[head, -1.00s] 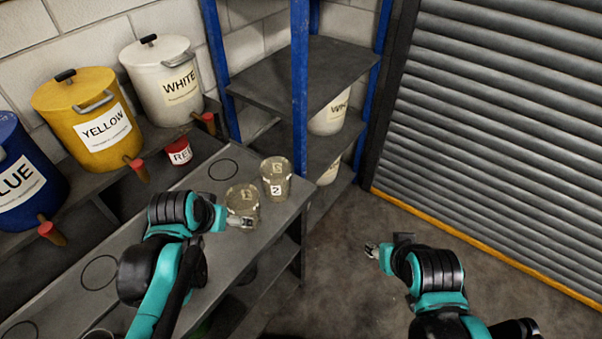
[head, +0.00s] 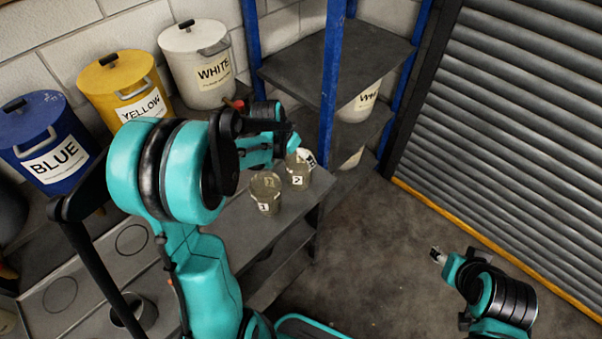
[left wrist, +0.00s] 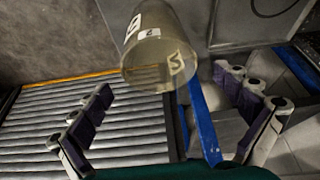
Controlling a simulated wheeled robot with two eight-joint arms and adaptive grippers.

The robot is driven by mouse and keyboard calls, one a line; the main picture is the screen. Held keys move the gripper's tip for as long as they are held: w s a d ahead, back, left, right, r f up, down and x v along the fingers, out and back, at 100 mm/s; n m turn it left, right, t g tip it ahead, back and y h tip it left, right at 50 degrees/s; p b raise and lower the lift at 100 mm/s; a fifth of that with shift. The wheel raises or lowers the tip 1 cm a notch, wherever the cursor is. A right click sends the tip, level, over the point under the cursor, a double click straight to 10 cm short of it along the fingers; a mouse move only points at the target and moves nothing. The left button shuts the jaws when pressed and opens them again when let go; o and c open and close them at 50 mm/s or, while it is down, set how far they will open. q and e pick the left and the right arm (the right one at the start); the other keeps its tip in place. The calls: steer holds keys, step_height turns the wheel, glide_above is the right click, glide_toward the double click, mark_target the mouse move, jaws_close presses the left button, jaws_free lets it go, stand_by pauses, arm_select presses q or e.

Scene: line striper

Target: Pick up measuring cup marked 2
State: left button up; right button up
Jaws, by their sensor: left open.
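The measuring cup marked 2 (head: 297,178) is a clear, yellowish cup standing upright near the far end of the grey bench. My left gripper (head: 304,157) is open at its upper part, with the arm reaching over the bench. In the left wrist view a clear cup with white labels (left wrist: 150,58), apparently this one, appears upside down between the spread fingers of the left gripper (left wrist: 163,82), with visible room on both sides. A second clear cup (head: 264,186) stands just left of it. My right gripper (head: 437,255) hangs over the floor, too small to judge.
Blue (head: 45,150), yellow (head: 122,88) and white (head: 198,68) labelled buckets stand along the wall. A shelf with blue posts (head: 333,75) is just behind the bench end. The floor (head: 390,245) to the right is clear, before a roller shutter (head: 530,110).

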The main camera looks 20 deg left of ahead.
mark_target(298, 159)
arm_select(q)
steer(key=shift+x, duration=1.55)
steer(key=shift+s, duration=0.15)
steer(key=c, duration=1.2)
steer(key=shift+r, duration=0.1)
